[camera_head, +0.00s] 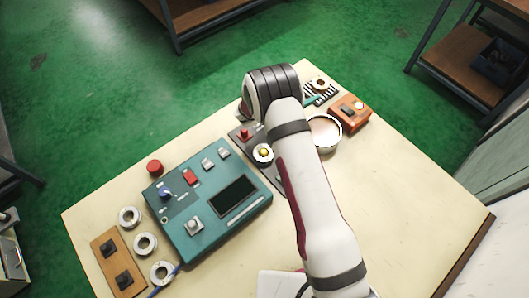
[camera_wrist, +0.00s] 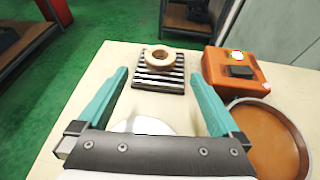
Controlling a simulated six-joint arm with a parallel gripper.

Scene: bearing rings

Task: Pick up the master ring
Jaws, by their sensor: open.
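A thick pale ring with a brownish tint, which I take for the master ring (camera_wrist: 160,61), lies flat on a black-and-white striped block (camera_wrist: 158,85) in the wrist view. In the head view the ring (camera_head: 320,83) sits on the striped block near the table's far corner. My gripper (camera_wrist: 159,75) has two teal fingers spread wide apart, with nothing held between them. The ring shows beyond the fingertips, between them and apart from them. In the head view my arm hides most of the gripper; a teal finger shows beside the striped block.
An orange box (camera_wrist: 235,72) stands right of the striped block, and a round brown-filled pan (camera_wrist: 262,140) is nearer. A teal control panel (camera_head: 207,200), a red button (camera_head: 154,167) and several white rings (camera_head: 145,244) are on the left. The table's right front is clear.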

